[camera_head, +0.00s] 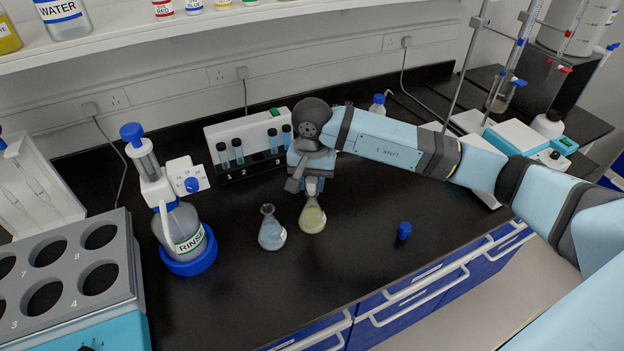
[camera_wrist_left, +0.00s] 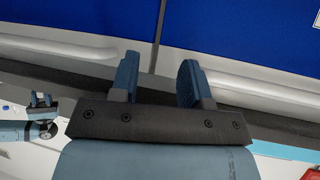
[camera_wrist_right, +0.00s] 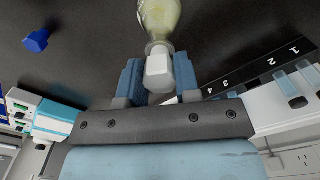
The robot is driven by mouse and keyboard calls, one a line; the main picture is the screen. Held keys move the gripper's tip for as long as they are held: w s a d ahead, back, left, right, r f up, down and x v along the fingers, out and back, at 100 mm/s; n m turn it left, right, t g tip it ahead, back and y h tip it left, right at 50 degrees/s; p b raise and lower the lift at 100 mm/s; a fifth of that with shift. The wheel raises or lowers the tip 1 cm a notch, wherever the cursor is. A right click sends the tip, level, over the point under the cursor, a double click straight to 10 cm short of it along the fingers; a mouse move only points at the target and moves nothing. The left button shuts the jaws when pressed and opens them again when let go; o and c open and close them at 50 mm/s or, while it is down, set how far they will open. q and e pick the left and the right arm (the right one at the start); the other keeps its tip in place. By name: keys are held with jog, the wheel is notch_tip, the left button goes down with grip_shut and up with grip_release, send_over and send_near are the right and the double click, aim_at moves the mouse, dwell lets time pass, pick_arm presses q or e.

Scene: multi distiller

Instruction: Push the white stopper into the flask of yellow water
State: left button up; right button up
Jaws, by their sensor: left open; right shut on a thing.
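The flask of yellow water (camera_head: 312,218) stands on the black bench, right of the flask of blue liquid (camera_head: 269,230). My right gripper (camera_head: 310,178) is above the yellow flask, shut on the white stopper (camera_head: 311,186). In the right wrist view the stopper (camera_wrist_right: 158,68) sits between the two fingers, in line with the neck of the yellow flask (camera_wrist_right: 161,16). It is at the flask's mouth; how deep it sits I cannot tell. My left gripper (camera_wrist_left: 157,72) is open and empty, facing the blue drawers, and does not show in the head view.
A blue cap (camera_head: 404,230) lies on the bench to the right. The rinse bottle (camera_head: 184,236) and a grey rack with holes (camera_head: 72,262) stand left. A test-tube rack (camera_head: 238,135) is behind the gripper. The bench front is clear.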

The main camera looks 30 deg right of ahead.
jog(key=shift+f+b, duration=0.65)
jog(key=shift+f, duration=0.15)
jog(key=o, duration=1)
jog(key=shift+c, duration=0.2)
notch_tip(320, 180, up, 14)
jog(key=shift+b, duration=0.45)
jog(key=shift+f, duration=0.1)
